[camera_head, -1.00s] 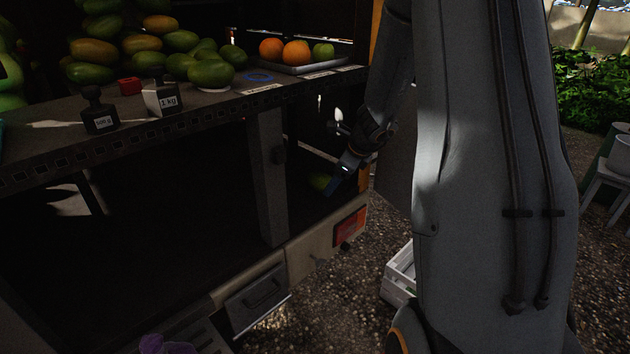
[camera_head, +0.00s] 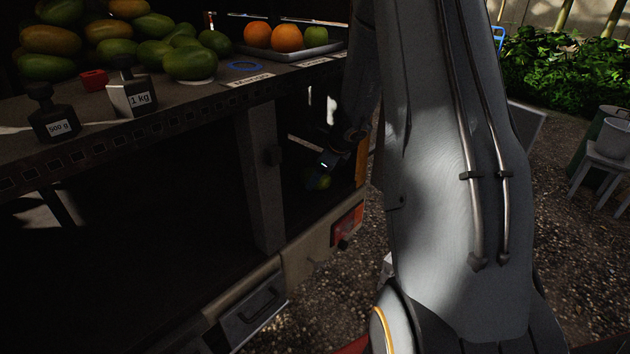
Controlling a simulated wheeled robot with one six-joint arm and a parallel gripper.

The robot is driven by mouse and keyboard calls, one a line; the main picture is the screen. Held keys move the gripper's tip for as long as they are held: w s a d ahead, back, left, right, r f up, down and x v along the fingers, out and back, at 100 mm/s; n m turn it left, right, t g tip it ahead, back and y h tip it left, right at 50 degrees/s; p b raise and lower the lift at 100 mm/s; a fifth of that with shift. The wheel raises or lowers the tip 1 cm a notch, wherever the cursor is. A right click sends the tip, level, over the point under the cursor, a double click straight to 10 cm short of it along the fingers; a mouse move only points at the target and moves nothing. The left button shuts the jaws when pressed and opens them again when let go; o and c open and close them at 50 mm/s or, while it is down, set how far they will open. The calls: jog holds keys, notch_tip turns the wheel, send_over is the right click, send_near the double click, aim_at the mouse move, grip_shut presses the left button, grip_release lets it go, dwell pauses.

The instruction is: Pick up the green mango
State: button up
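The truck shelf (camera_head: 200,103) forms an edge above my gripper, and a post (camera_head: 262,175) stands to its left. Weights (camera_head: 52,125), a red block (camera_head: 94,79), a blue ring (camera_head: 244,67) and a fruit tray (camera_head: 305,51) stand on the shelf.

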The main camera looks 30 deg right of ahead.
jog(key=shift+x, duration=0.95)
jog(key=c, duration=0.9)
jog(key=shift+o, duration=0.2)
jog(key=shift+r, duration=0.2)
